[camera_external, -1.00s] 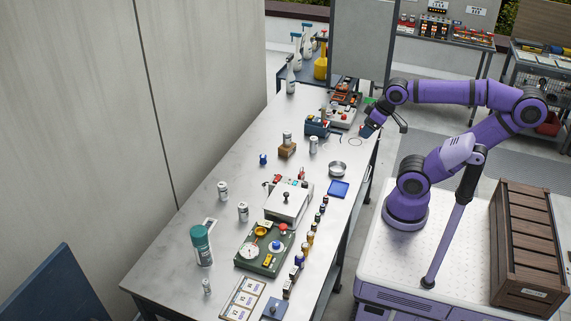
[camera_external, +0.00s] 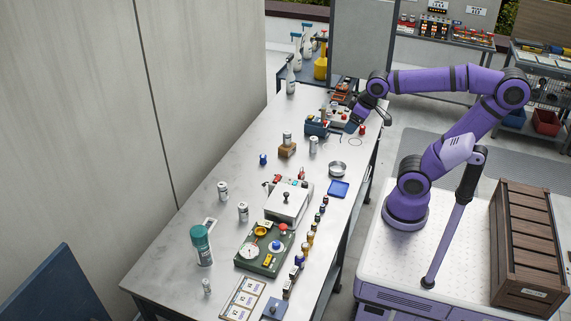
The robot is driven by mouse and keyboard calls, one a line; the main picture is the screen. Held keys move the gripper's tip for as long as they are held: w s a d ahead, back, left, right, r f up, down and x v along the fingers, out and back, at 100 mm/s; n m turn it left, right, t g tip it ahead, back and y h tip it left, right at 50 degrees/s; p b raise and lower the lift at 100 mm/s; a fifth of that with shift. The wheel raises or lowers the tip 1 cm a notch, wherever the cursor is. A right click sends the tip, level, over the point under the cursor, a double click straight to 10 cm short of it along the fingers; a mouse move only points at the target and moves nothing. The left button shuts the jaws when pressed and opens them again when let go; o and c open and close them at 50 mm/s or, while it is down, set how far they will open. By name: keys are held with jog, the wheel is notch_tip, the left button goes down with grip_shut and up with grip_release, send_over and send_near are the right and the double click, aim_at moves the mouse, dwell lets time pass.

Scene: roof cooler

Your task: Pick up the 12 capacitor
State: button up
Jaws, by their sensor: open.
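Several silver cylindrical cans that look like capacitors stand on the long metal table. One can (camera_external: 287,138) stands on a small brown block (camera_external: 287,150), and another can (camera_external: 314,145) is just right of it. Two more stand nearer, a can (camera_external: 223,190) and a can (camera_external: 243,211). A smaller can (camera_external: 207,287) is at the near left. Their markings are too small to read, so I cannot tell which is the 12. My gripper (camera_external: 371,117) is open above the far right part of the table, apart from all these cans.
A grey instrument box (camera_external: 288,203), a green panel (camera_external: 263,249) and a teal-capped canister (camera_external: 201,246) stand on the table (camera_external: 180,262). A blue tool (camera_external: 317,128) and a grey device (camera_external: 336,116) are near my gripper. A round tin (camera_external: 337,169) and blue tray (camera_external: 338,188) are mid-right.

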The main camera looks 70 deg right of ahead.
jog(key=w+a+f+g, duration=0.1)
jog(key=w+a+f, duration=0.15)
jog(key=w, duration=1.05)
jog(key=n+g, duration=0.2)
jog(key=g, duration=0.2)
send_over(243, 205)
jog(key=f, duration=2.7)
jog(key=shift+s, duration=0.25)
jog(key=shift+w+a+f, duration=0.1)
jog(key=shift+f, duration=0.5)
notch_tip(243, 205, down, 10)
jog(key=shift+w+f, duration=0.1)
jog(key=shift+w, duration=0.05)
jog(key=shift+c, duration=0.4)
jog(key=c, duration=1)
